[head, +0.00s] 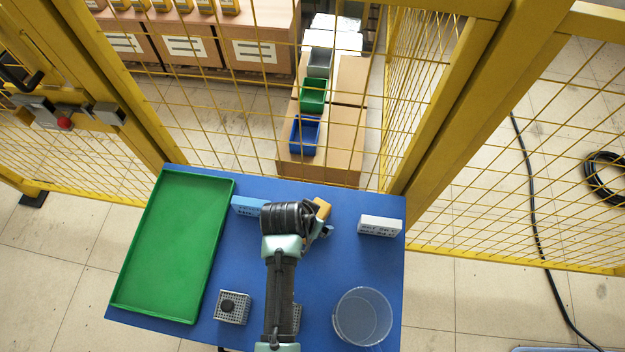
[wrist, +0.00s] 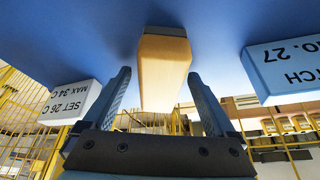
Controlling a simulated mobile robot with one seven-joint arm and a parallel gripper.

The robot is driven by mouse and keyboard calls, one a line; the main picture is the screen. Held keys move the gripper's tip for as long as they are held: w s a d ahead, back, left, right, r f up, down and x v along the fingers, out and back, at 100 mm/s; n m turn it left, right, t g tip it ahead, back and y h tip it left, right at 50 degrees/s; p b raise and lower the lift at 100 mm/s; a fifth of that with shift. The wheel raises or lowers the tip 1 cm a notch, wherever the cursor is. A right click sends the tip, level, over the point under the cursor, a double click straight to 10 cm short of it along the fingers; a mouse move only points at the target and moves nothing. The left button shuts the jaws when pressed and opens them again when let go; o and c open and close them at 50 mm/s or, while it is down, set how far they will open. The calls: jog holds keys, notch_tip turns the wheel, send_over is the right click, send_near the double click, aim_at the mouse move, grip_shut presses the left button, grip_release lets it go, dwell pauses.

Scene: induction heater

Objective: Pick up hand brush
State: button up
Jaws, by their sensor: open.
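The hand brush, seen as a tan wooden block (head: 323,208), is at the back middle of the blue table, partly hidden by my arm. In the wrist view its tan end (wrist: 163,70) lies between the fingers, against the blue tabletop, which fills the top of that view. My gripper (wrist: 159,76) is open, with one dark finger on each side of the block and gaps visible between. Its fingertips also show beside the block in the head view (head: 326,231). Any bristles are hidden.
A blue-white labelled block (head: 247,206) lies left of the brush and a white labelled block (head: 380,226) right. The table also holds a green tray (head: 172,245), a perforated metal cube (head: 232,307) and a clear round container (head: 362,316). Yellow mesh fencing (head: 440,80) stands behind.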

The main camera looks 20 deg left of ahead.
jog(key=shift+f, duration=0.2)
grip_shut()
dwell(0.3)
jog(key=shift+r, duration=0.15)
notch_tip(320, 180, up, 10)
jog(key=shift+r, duration=0.1)
dwell(0.3)
